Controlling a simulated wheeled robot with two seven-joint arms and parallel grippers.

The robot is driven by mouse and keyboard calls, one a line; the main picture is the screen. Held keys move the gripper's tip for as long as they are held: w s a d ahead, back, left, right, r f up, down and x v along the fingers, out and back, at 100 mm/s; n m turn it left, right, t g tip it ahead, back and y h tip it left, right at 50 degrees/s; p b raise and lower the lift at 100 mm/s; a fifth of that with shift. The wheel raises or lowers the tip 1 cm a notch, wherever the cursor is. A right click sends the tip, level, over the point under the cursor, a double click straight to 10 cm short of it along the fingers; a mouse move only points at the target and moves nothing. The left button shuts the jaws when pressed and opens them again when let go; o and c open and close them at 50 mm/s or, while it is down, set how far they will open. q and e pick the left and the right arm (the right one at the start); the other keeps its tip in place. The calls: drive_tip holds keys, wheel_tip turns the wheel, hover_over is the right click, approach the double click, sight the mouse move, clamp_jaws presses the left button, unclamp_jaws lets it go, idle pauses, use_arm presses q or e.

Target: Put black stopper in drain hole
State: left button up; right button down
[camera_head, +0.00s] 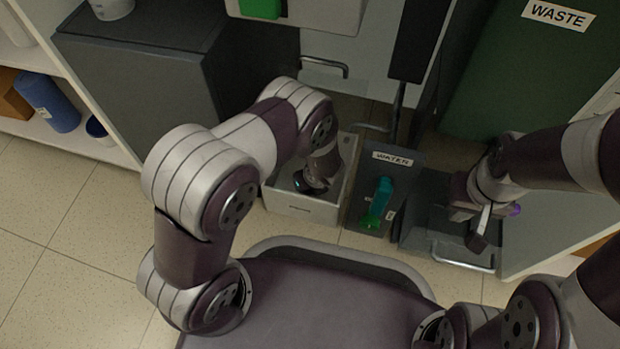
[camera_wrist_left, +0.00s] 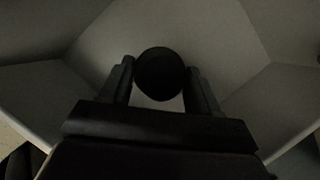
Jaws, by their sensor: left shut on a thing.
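The black stopper (camera_wrist_left: 160,74) shows as a round dark disc between the fingers of my left gripper (camera_wrist_left: 160,80) in the left wrist view. My left gripper is shut on it. In the head view, my left gripper (camera_head: 312,184) reaches down inside a pale sink basin (camera_head: 302,207), and the stopper cannot be made out. The drain hole is not visible in either view; the gripper and stopper hide part of the basin floor. My right gripper (camera_head: 479,228) hangs over a dark tray on the right, and its finger opening is unclear.
A green WASTE bin (camera_head: 530,70) is at the upper right. A metal handle (camera_head: 323,66) juts out behind the basin. Basin walls surround the left gripper.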

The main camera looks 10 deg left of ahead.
use_arm(q)
drive_tip(key=shift+f, duration=0.2)
idle(0.5)
drive_tip(key=o, duration=1.1)
drive_tip(key=shift+o, duration=0.2)
drive_tip(key=p+v, duration=0.9)
drive_tip(key=v, duration=0.3)
drive_tip(key=shift+d+r, duration=0.15)
drive_tip(key=shift+r, duration=0.2)
drive_tip(key=shift+s, duration=0.1)
